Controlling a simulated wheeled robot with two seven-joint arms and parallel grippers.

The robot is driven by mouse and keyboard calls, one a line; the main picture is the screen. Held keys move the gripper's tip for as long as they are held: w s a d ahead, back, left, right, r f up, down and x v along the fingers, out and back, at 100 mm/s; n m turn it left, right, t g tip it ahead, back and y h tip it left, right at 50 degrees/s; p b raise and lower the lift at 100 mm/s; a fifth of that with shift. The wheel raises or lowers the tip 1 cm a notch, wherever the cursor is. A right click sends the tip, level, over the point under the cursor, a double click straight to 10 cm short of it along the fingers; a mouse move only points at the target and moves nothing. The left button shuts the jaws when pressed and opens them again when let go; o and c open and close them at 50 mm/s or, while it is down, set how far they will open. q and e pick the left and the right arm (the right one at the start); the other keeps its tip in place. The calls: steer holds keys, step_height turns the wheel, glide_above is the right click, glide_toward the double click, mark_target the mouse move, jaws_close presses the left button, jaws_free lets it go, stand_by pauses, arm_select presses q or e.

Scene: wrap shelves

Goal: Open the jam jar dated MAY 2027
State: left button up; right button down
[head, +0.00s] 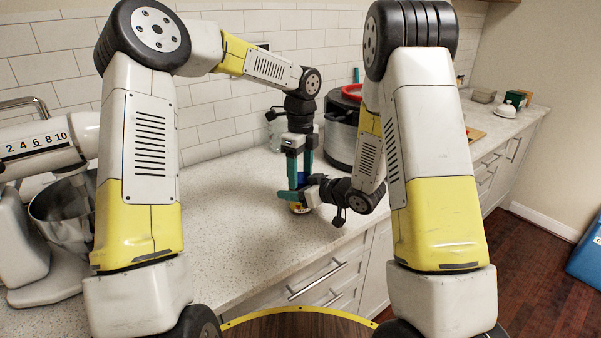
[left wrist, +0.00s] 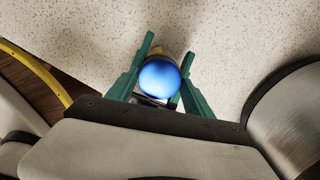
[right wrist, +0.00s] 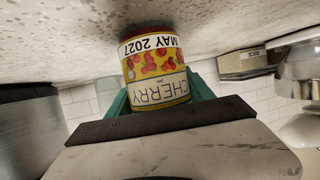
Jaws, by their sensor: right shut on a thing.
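The jam jar (right wrist: 155,68) has a yellow label with red cherries, reading CHERRY, and a white band reading MAY 2027. It appears upside down in the right wrist view because that camera is rolled. In the head view only a small part of the jar (head: 299,208) shows, near the counter's front edge. My right gripper (head: 303,193) is shut on the jar from the side. My left gripper (head: 299,183) points down from above. In the left wrist view its green fingers (left wrist: 165,65) stand apart on either side of the blue lid (left wrist: 159,79); contact is unclear.
A stand mixer with a metal bowl (head: 65,212) stands on the counter at the left. A dark-topped steel cooker (head: 342,135) is behind my grippers. A box marked RICE (right wrist: 245,64) shows in the right wrist view. The counter (head: 225,215) left of the jar is clear.

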arm_select(q)
steer(key=shift+c, duration=1.1)
steer(key=n, duration=0.3)
steer(key=shift+n, duration=0.3)
steer(key=o, duration=1.5)
steer(key=shift+o, duration=0.2)
steer(key=shift+r, duration=0.1)
step_height(320, 180, up, 4)
steer(key=shift+r, duration=0.2)
steer(key=shift+c, duration=0.3)
steer(key=shift+d+r+m, duration=0.15)
steer(key=shift+r+m, duration=0.45)
steer(key=shift+m, duration=0.3)
steer(key=shift+r+m, duration=0.8)
steer(key=shift+r, duration=0.15)
steer(key=shift+f, duration=3.85)
